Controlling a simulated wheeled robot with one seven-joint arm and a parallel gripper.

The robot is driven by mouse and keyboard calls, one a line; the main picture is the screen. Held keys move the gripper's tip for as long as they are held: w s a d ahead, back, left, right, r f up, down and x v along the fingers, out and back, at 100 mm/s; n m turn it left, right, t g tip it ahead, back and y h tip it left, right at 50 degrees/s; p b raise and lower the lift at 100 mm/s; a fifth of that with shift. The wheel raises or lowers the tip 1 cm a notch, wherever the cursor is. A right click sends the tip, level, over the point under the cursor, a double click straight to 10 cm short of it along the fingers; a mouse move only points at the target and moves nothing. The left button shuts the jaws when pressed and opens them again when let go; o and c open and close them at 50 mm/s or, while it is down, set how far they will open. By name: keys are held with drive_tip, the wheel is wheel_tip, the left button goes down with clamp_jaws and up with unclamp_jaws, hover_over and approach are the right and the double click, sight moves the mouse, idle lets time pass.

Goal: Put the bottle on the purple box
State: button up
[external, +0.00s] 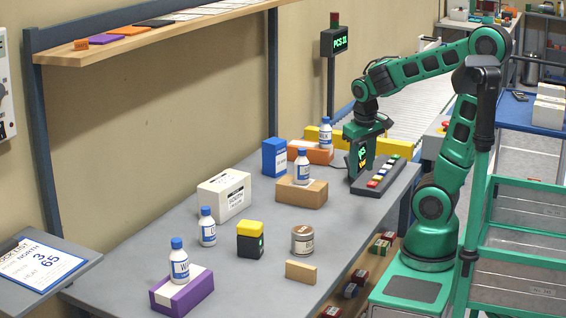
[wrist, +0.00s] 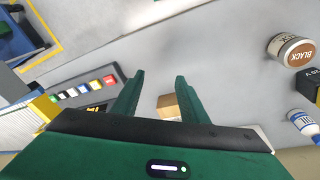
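A purple box (external: 193,297) lies at the near end of the grey table, and a white bottle with a blue cap (external: 179,265) stands upright on it. Similar bottles stand on the bare table (external: 207,228), on a cardboard box (external: 301,170) and on an orange box (external: 325,134). My gripper (external: 360,172) hangs near the far right table edge by the button panel, well away from the purple box. In the wrist view its two fingers (wrist: 160,78) are apart with nothing held between them.
A blue box (external: 275,157), white carton (external: 224,195), yellow-and-black block (external: 250,240), round can (external: 302,240) and small tan block (external: 301,272) stand on the table. The button panel (external: 385,177) is beside my gripper. A wooden shelf (external: 170,40) runs above the back.

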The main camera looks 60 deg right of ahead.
drive_tip(key=s+g+y, duration=0.1)
drive_tip(key=s+y, duration=0.1)
drive_tip(key=s, duration=0.8)
drive_tip(key=shift+f+m, duration=0.3)
drive_tip(key=shift+f, duration=0.05)
drive_tip(key=shift+d, duration=0.1)
